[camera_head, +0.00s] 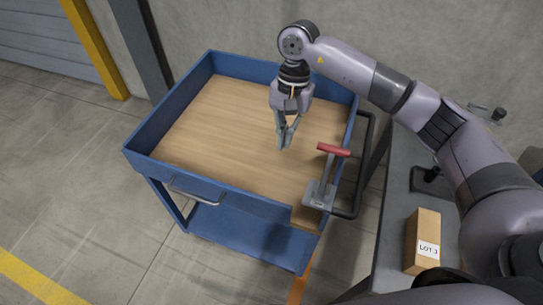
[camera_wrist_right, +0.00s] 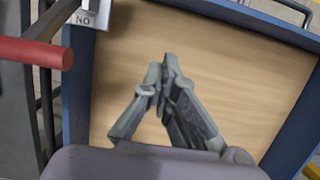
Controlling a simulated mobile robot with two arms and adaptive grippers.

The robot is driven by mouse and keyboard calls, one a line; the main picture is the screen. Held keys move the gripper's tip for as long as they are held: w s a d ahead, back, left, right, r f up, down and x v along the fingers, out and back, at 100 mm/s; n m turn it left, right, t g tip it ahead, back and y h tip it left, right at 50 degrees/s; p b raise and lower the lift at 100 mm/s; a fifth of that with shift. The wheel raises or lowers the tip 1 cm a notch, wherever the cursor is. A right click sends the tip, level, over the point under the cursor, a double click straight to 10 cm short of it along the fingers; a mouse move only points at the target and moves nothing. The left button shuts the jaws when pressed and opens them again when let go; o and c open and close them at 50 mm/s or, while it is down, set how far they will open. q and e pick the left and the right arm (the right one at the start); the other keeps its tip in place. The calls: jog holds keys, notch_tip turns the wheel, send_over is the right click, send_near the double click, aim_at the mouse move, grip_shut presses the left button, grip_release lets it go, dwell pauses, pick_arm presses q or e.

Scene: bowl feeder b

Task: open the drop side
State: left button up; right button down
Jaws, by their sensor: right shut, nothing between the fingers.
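A blue cart (camera_head: 140,166) with a wooden-floored tray stands in the middle of the head view. Its near side wall (camera_head: 230,196) is upright and carries a grey bar handle (camera_head: 193,198). A lever with a red grip (camera_head: 333,150) rises from a grey bracket (camera_head: 320,193) at the tray's near right corner. My right gripper (camera_head: 285,146) is shut and empty above the tray, left of the lever and apart from it. In the wrist view the fingertips (camera_wrist_right: 163,75) meet over the wood, and the red grip (camera_wrist_right: 35,52) shows at left. My left gripper is not in view.
A grey bench (camera_head: 394,240) stands to the right with a cardboard box (camera_head: 424,240) marked LOT on it. A dark push handle (camera_head: 368,150) runs along the cart's right end. The tray floor is bare. Open floor lies to the left.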

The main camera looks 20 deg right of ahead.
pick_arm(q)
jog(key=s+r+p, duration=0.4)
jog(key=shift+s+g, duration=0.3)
pick_arm(e)
jog(key=s+a+f, duration=0.4)
jog(key=s+f, duration=0.2)
jog(key=f, duration=0.3)
jog(key=shift+s, duration=0.15)
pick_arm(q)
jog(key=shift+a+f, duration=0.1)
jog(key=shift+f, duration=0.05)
